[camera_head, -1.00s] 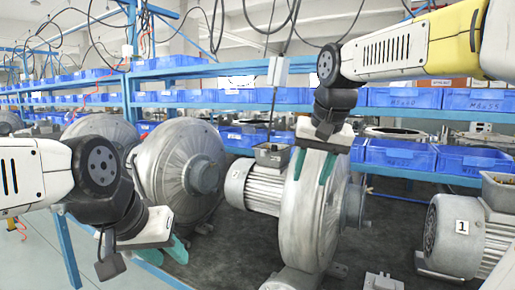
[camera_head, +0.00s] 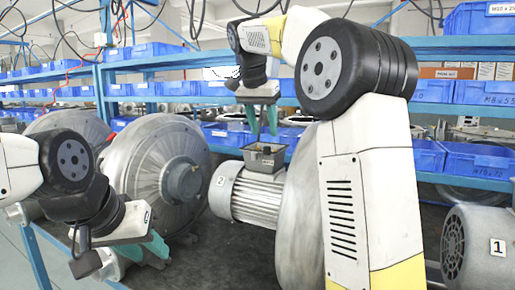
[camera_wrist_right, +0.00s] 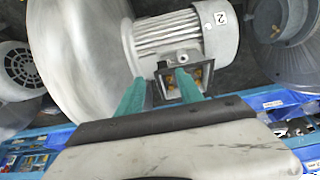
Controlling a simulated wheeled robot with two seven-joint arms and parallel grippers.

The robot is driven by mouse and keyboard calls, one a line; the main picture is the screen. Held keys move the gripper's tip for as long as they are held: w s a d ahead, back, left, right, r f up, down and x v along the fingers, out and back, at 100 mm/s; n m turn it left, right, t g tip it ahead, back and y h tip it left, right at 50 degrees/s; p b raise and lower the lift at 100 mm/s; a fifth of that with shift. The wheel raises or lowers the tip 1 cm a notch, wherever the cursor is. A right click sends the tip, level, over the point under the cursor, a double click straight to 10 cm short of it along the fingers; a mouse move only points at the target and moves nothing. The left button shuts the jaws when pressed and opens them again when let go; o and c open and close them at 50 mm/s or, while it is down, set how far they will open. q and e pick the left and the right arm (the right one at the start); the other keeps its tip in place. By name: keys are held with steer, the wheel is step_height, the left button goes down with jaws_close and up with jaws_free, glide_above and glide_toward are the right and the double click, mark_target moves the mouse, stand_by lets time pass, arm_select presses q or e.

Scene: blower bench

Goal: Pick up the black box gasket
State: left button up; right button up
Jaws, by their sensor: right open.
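A dark rectangular frame, which looks like the black box gasket (camera_wrist_right: 164,92), lies at the rim of an open terminal box on the motor marked 2. The terminal box (camera_head: 264,161) shows in the head view, where I cannot make out the gasket apart from the box. My right gripper (camera_head: 262,120) is open and empty, fingers pointing down just above this box. In the right wrist view, my right gripper (camera_wrist_right: 161,82) has one finger left of the box and the other overlapping its opening. My left gripper (camera_head: 146,249) hangs low at the left, away from the box; its finger gap is unclear.
The motor (camera_head: 245,196) joins a large grey blower housing (camera_head: 297,215), partly hidden by my right arm. Another housing (camera_head: 160,170) stands left. A motor marked 1 (camera_head: 470,245) is at the right. Blue bins (camera_head: 430,90) line the shelves behind.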

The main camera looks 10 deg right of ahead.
mark_target(266, 147)
steer(key=x, duration=0.6)
steer(key=shift+w+a+f, duration=0.1)
steer(key=shift+w+f, duration=0.05)
steer(key=shift+w, duration=0.2)
steer(key=shift+c, duration=0.2)
jaws_close()
